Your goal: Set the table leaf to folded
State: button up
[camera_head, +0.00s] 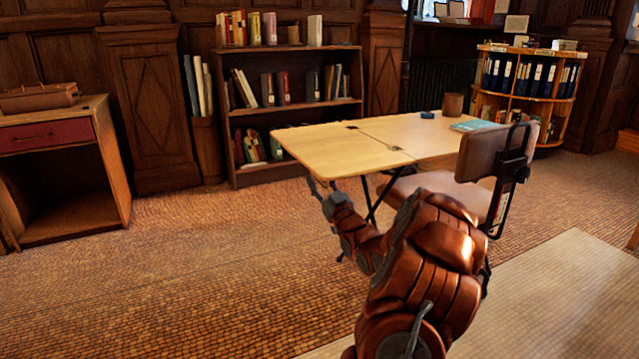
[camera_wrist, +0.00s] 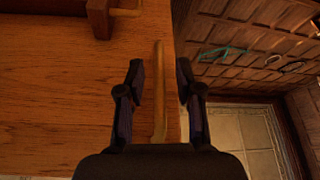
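The drafting table's pale wooden leaf (camera_head: 330,150) lies flat, level with the fixed top (camera_head: 425,132), at the centre of the head view. Dark hinges (camera_head: 395,148) show along the seam between them. My gripper (camera_head: 318,185) is at the leaf's near left corner, just under its front edge. In the wrist view, my gripper (camera_wrist: 161,78) is open. Contact cannot be made out.
A chair (camera_head: 440,188) stands at the table's near right side. A bookcase (camera_head: 290,112) stands behind, and a desk (camera_head: 60,160) at left. The floor left of the leaf is clear.

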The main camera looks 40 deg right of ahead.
grip_shut()
dwell(0.5)
